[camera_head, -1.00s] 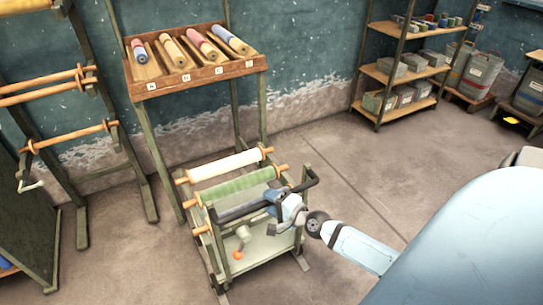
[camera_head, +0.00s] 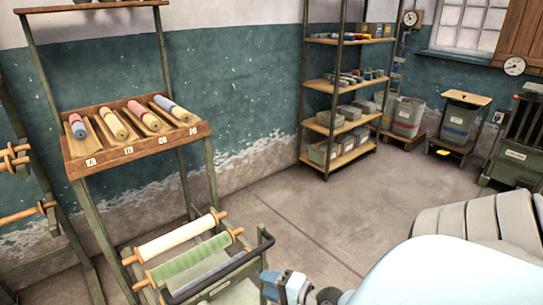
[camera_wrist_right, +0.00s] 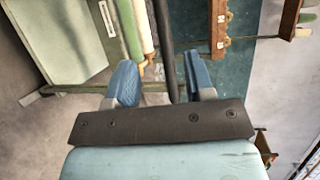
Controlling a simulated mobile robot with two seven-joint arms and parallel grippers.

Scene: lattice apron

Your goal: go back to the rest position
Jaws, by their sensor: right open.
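My right gripper (camera_head: 284,290) shows at the bottom edge of the head view, beside the dark handle of a roller cart (camera_head: 215,290). In the right wrist view my right gripper's two blue fingers (camera_wrist_right: 158,80) stand apart. The dark handle bar (camera_wrist_right: 164,35) runs through the gap between them in the picture; I cannot tell whether it touches either finger. No other thing shows in the jaws. My left gripper is not in view.
The cart bears a cream roll (camera_head: 176,238) and a green roll (camera_head: 192,258). A wooden rack (camera_head: 140,149) with several small rolls stands behind it. A shelf (camera_head: 330,125) with boxes stands at the back wall. The floor (camera_head: 340,220) right of the cart is clear.

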